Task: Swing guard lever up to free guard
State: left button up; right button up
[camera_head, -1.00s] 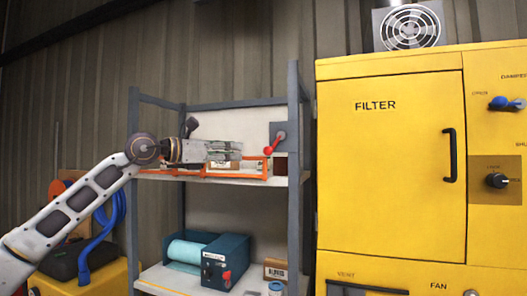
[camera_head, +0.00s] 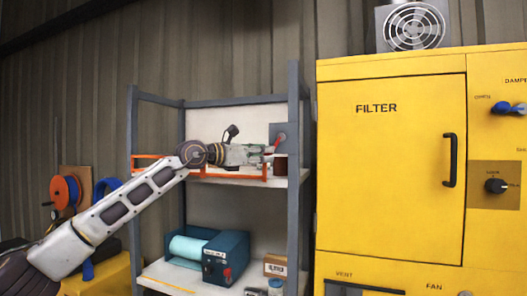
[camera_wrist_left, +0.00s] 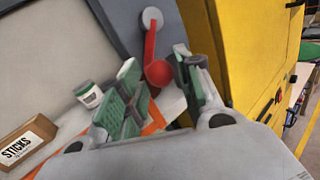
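The red guard lever (camera_head: 278,142) hangs down from its pivot on a grey plate (camera_head: 290,130) at the shelf's right post. In the left wrist view the lever's arm and ball knob (camera_wrist_left: 158,73) show clearly. My left gripper (camera_head: 268,152) reaches in from the left, its fingertips close to the lever. In the left wrist view its green-padded fingers (camera_wrist_left: 156,65) are spread, with the knob in the gap near the tips; contact cannot be told. The orange guard rail (camera_head: 225,176) runs along the front of the upper shelf. My right gripper is out of view.
A sticks box (camera_wrist_left: 25,142) and a small lidded jar (camera_wrist_left: 88,94) stand on the upper shelf. A teal machine (camera_head: 225,258) sits on the lower shelf. The yellow filter cabinet (camera_head: 390,180) stands close on the right.

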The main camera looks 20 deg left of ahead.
pick_arm(q)
jog(key=shift+w+d, duration=0.15)
jog(key=shift+w, duration=0.1)
grip_shut()
jog(key=shift+d+r, duration=0.1)
dwell(0.4)
